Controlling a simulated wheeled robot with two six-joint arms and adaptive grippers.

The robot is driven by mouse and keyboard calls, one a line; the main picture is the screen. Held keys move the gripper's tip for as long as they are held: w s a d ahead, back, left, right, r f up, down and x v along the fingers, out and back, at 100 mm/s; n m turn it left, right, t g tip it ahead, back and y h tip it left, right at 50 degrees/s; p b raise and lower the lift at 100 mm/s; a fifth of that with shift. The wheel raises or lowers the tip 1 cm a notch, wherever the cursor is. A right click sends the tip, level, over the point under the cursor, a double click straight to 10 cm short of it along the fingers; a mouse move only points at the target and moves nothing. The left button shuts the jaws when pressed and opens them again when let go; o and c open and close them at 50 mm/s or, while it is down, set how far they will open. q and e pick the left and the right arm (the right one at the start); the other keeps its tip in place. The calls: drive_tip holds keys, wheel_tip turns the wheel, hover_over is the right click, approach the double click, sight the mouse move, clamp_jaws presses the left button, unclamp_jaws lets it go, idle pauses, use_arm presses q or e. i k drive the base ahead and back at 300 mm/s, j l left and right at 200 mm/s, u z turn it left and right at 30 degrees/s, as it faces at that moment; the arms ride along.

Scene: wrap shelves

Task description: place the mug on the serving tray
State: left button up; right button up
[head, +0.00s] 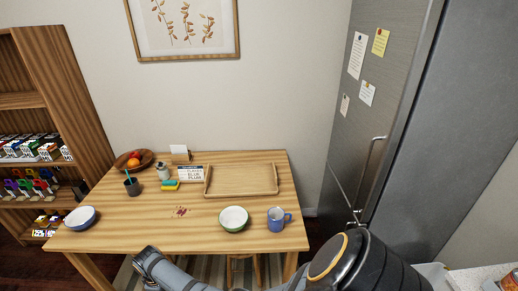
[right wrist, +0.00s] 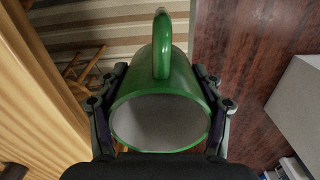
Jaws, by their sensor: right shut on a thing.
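A green mug (right wrist: 158,92) with a pale inside is held in my right gripper (right wrist: 160,100), shown in the right wrist view. The fingers press on both sides of the mug, and its handle points to the top of the picture. The wooden serving tray (head: 241,179) lies empty at the back right of the table in the head view. A blue mug (head: 277,219) stands at the table's right front. My right gripper and the green mug do not show in the head view. I see no left gripper fingers.
On the table (head: 205,229) are a green-rimmed bowl (head: 233,218), a blue bowl (head: 80,218), a fruit bowl (head: 133,160), a dark cup (head: 132,187) and a sign (head: 190,174). A fridge (head: 385,110) stands right, a shelf (head: 60,85) left.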

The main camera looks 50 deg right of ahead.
sight(254, 181)
drive_tip(key=z, duration=1.5)
drive_tip(key=j+z, duration=0.1)
drive_tip(key=j, duration=0.35)
drive_tip(key=k+j+z, duration=0.1)
drive_tip(key=j, duration=0.3)
drive_tip(key=k+j+z, duration=0.15)
drive_tip(key=j, duration=0.25)
